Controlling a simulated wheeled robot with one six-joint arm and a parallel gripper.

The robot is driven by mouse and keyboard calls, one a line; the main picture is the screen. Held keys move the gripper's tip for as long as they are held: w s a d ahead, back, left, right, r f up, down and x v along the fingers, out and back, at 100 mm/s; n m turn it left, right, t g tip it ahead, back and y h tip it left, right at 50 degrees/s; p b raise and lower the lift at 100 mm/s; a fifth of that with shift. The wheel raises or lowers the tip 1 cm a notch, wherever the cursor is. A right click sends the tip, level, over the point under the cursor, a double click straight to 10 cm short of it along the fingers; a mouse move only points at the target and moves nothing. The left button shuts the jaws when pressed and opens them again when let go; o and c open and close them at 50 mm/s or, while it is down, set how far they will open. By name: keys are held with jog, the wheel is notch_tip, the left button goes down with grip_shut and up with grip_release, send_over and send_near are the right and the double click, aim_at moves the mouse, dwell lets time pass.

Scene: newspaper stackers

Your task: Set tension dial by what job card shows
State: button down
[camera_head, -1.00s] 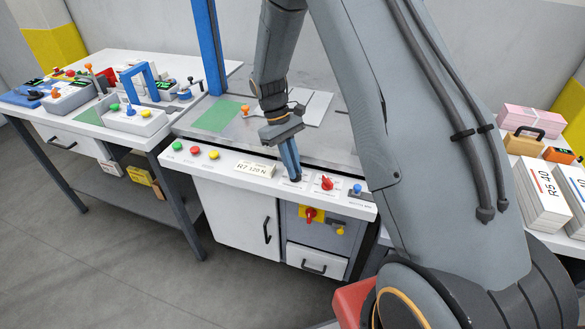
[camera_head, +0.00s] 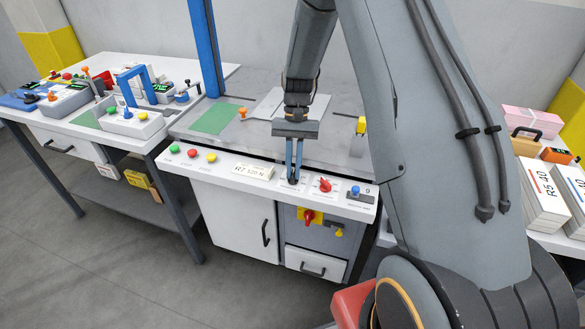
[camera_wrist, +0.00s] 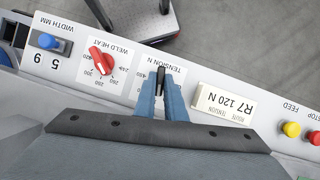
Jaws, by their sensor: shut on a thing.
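The job card (camera_wrist: 224,102) on the white front panel reads "R7 120 N" under "ROUTE TENSION". It also shows in the head view (camera_head: 253,172). The tension dial (camera_wrist: 161,76) is a dark knob beside the "TENSION N" label, between the card and the red weld heat dial (camera_wrist: 102,61). My gripper (camera_wrist: 160,92) is shut on the tension dial, with a blue finger on each side of it. In the head view my gripper (camera_head: 293,177) points straight down onto the panel. The fingers hide most of the dial's scale, and I cannot read its setting.
A blue knob (camera_wrist: 48,41) at "WIDTH MM" sits beyond the weld heat dial, by a display of digits. A red rotary switch (camera_head: 308,216) is on the cabinet below.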

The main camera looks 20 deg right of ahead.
jog(key=shift+r+m+t, duration=0.1)
jog(key=shift+m+t, duration=0.2)
jog(key=shift+m, duration=0.6)
jog(key=shift+w+y, duration=0.1)
jog(key=shift+y, duration=0.2)
jog(key=c, duration=1.8)
grip_release()
jog(key=shift+b+v, duration=1)
jog(key=shift+v, duration=2.9)
jog(key=shift+d, duration=0.1)
